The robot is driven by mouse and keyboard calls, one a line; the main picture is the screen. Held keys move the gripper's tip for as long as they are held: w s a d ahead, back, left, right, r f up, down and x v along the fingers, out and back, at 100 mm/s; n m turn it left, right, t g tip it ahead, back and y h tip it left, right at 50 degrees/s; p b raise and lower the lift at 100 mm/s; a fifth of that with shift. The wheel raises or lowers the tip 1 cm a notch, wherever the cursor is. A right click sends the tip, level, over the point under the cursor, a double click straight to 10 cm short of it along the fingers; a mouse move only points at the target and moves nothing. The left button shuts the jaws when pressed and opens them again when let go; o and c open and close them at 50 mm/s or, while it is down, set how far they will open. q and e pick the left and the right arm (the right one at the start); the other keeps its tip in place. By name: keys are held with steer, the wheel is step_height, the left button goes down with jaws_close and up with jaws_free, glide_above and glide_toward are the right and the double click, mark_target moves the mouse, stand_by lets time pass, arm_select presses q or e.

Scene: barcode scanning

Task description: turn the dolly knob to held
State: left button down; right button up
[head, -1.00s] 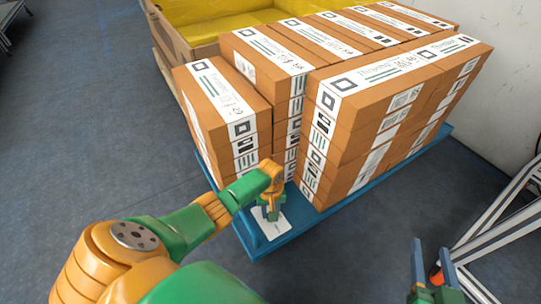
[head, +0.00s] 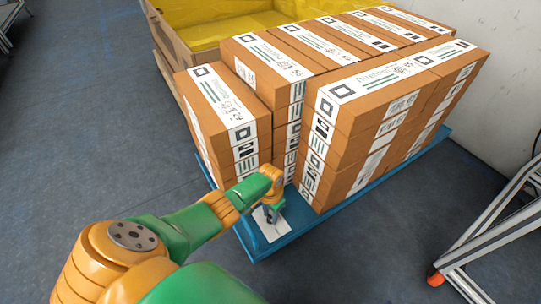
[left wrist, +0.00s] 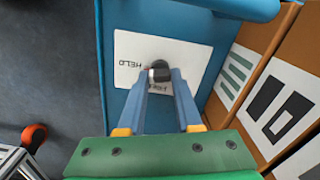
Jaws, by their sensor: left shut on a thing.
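The blue dolly (head: 283,240) carries stacked boxes, and its near end bears a white label plate (head: 270,230). In the left wrist view the plate (left wrist: 190,52) reads HELD on its left, upside down; a second word is partly covered by a finger. A small dark knob (left wrist: 159,72) with a light mark stands on the plate. My left gripper (head: 270,214) reaches down to the plate. In the left wrist view its blue fingertips (left wrist: 161,76) are shut on the knob, one at each side. My right gripper is out of view.
Brown boxes (head: 345,115) stand close beside my left gripper on the dolly. An open carton with yellow lining (head: 190,20) is behind. A metal frame with an orange caster (head: 436,279) stands at the right.

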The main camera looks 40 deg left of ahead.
arm_select(q)
steer(key=shift+m, duration=1.5)
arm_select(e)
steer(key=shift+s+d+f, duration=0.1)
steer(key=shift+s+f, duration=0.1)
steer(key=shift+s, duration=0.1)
arm_select(q)
steer(key=c, duration=0.6)
jaws_free()
step_height(320, 180, up, 3)
steer(key=p, duration=0.3)
steer(key=shift+r, duration=0.2)
step_height(320, 180, up, 4)
steer(key=p, duration=0.3)
steer(key=shift+f, duration=0.2)
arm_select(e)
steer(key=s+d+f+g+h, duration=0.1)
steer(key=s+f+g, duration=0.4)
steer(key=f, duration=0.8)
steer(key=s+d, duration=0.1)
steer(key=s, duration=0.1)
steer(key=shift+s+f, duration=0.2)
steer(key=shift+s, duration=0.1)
